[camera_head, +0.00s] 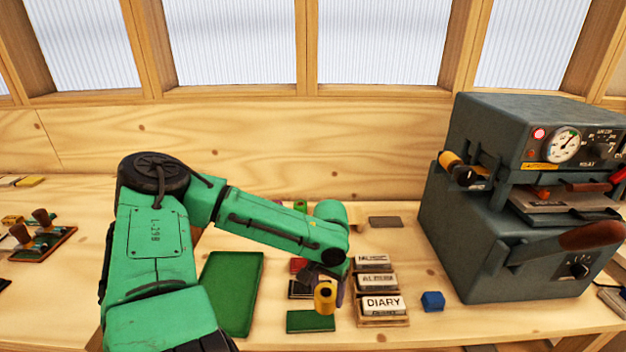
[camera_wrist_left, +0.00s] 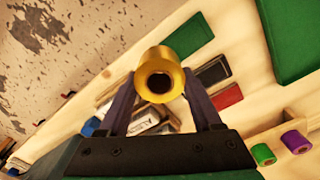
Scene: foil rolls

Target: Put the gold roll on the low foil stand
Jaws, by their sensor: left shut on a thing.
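My left gripper (camera_head: 325,283) is shut on the gold roll (camera_head: 325,299), holding it above the green pad and the black slab at the front of the bench. In the left wrist view the gold roll (camera_wrist_left: 160,73) sits between the two fingertips (camera_wrist_left: 158,98), its dark open core facing the camera.
A dark grey press (camera_head: 470,240) with a gold-coloured roll (camera_head: 451,159) on its side stands at the right. Label blocks (camera_head: 383,304) in a wooden rack and a blue cube (camera_head: 432,301) lie between. A large green pad (camera_head: 232,293) lies left of the gripper.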

